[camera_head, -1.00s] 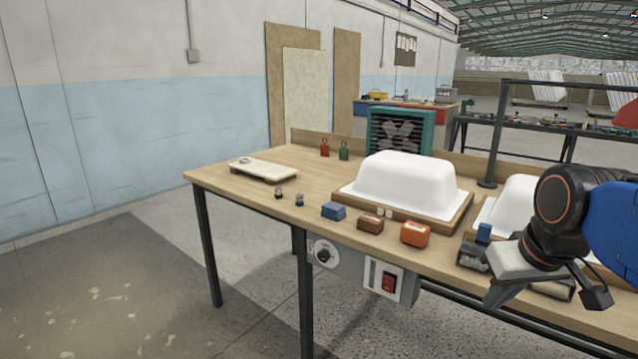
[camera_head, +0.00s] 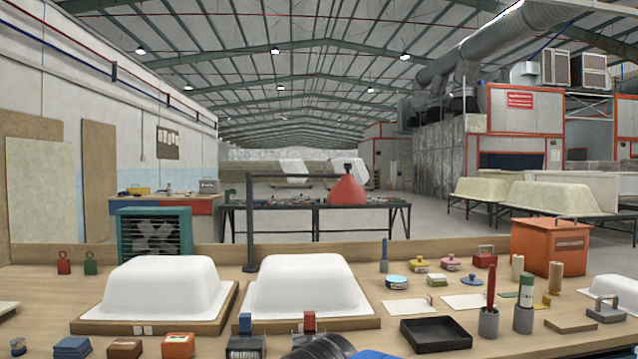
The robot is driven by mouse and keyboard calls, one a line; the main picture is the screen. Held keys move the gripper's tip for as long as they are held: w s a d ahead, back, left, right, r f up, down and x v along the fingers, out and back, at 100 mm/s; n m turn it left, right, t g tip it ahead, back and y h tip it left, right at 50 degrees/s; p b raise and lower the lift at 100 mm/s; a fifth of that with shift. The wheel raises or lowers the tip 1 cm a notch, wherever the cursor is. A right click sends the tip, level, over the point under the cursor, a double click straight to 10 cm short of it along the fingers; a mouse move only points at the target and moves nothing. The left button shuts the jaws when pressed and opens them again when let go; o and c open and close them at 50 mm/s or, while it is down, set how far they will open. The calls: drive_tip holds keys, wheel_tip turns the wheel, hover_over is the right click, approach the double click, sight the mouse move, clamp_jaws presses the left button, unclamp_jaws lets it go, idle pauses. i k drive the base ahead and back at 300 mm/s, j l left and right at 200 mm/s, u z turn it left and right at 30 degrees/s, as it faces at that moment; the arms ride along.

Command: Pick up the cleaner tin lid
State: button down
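Several small tins and knobbed lids stand on the right half of the wooden bench (camera_head: 400,318). They include a yellow lid-like piece with a dark knob (camera_head: 419,264), a pink one (camera_head: 451,262), a small blue one (camera_head: 470,281), a light-blue round tin (camera_head: 397,282) and a cream tin with a green top (camera_head: 437,280). I cannot tell which is the cleaner tin lid. Only a dark piece and a blue piece of my arm show at the bottom edge. My gripper is out of view.
Two white tub shells (camera_head: 165,285) (camera_head: 307,285) on wooden boards fill the left and middle. A black tray (camera_head: 438,334) lies in front of the tins. Upright holders (camera_head: 488,322), an orange box (camera_head: 550,247) and pale cards crowd the right. A black post (camera_head: 250,225) rises behind.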

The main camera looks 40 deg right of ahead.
sight(472, 280)
drive_tip(key=z, duration=1.6)
